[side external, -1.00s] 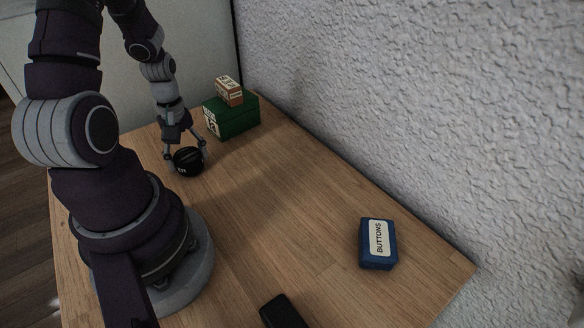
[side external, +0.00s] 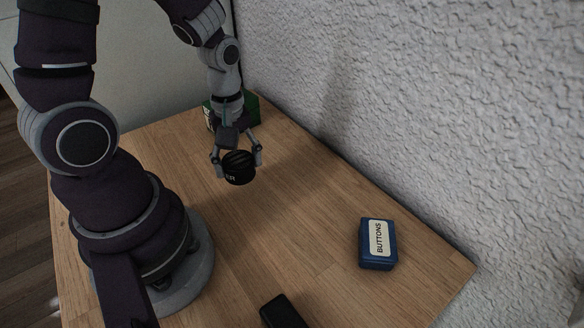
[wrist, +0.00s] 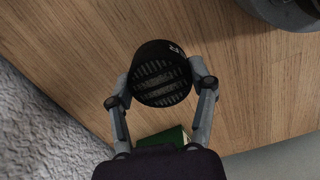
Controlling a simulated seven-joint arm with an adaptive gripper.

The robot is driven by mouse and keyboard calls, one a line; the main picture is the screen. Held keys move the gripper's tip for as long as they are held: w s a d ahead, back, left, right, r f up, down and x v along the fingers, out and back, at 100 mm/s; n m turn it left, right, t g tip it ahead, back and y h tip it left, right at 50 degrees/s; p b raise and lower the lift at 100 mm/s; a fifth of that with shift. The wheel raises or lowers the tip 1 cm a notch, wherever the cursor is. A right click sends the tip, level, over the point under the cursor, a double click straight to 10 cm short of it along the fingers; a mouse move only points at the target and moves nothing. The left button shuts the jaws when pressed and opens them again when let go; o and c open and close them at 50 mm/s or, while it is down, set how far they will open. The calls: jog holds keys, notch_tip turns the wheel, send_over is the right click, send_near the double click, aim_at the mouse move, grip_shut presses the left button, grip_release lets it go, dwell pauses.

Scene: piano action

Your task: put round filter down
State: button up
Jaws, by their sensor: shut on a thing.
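The round filter (side external: 238,168) is a black, short cylinder with a slotted face and pale lettering on its side. My gripper (side external: 238,160) is shut on it, with one finger on each side. The filter appears to be held above the wooden table, clear of other objects. In the wrist view the round filter (wrist: 160,75) sits between the two fingertips of my gripper (wrist: 160,84), its slotted face toward the camera.
A green box (side external: 252,108) stands at the back, partly hidden behind my arm. A blue box labelled BUTTONS (side external: 378,244) lies at the right. A black object (side external: 283,312) lies at the front edge of the picture. The wooden table (side external: 300,220) is bare between them. A rough white wall (side external: 430,110) borders it.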

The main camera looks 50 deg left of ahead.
send_over(294, 152)
jog(key=shift+s+d+f, duration=0.1)
jog(key=shift+s+f, duration=0.1)
jog(key=shift+f, duration=0.55)
jog(key=shift+w+f, duration=0.2)
jog(key=shift+f, duration=1.5)
jog(key=shift+f, duration=0.15)
jog(key=o, duration=1.1)
